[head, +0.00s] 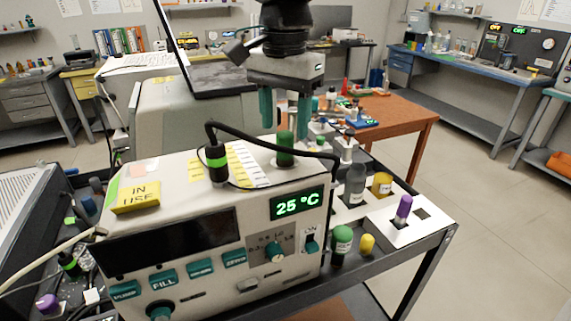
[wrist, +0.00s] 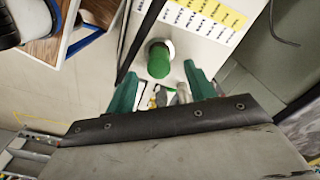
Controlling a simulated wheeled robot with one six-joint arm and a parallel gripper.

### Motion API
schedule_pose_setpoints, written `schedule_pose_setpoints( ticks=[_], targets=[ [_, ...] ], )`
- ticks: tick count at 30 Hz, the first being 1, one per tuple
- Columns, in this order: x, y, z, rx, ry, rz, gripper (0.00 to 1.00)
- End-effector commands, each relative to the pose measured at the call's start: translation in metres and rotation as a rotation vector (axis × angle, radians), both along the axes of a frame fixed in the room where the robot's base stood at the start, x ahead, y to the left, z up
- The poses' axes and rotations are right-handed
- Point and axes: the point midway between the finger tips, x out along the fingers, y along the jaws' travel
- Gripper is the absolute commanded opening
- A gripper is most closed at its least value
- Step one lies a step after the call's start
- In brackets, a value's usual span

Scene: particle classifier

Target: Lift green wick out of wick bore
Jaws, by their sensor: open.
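The green wick (head: 285,148) stands upright in the top of the white particle classifier (head: 190,255), at its back right. In the wrist view the green wick (wrist: 159,62) is seen from above, with a pale ring around it at the wick bore (wrist: 168,44). The wick's lower part is hidden in the bore. My gripper (head: 284,128) is open, with teal fingers, above and around the wick's place in the head view. In the wrist view my gripper (wrist: 158,80) has its fingers spread, with the wick between and just beyond their tips. I see no contact.
A black cable arches over the classifier's top from a black plug (head: 217,162), close to the wick. A yellow block (head: 135,197) sits at the top's left. A cart on the right holds bottles, including a grey one (head: 355,184) and a purple-capped vial (head: 403,208).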

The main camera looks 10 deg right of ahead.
Motion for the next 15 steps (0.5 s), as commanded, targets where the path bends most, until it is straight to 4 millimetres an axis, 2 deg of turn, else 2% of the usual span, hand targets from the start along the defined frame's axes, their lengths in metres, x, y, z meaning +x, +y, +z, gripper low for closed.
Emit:
schedule_pose_setpoints(
  ticks=[3,6,15],
  targets=[
    [0.000,0.000,-0.020,-0.002,0.003,-0.001,0.54],
    [0.000,-0.001,-0.032,-0.001,0.002,-0.002,0.54],
    [0.001,-0.002,-0.038,0.000,0.000,-0.004,0.54]
  ],
)
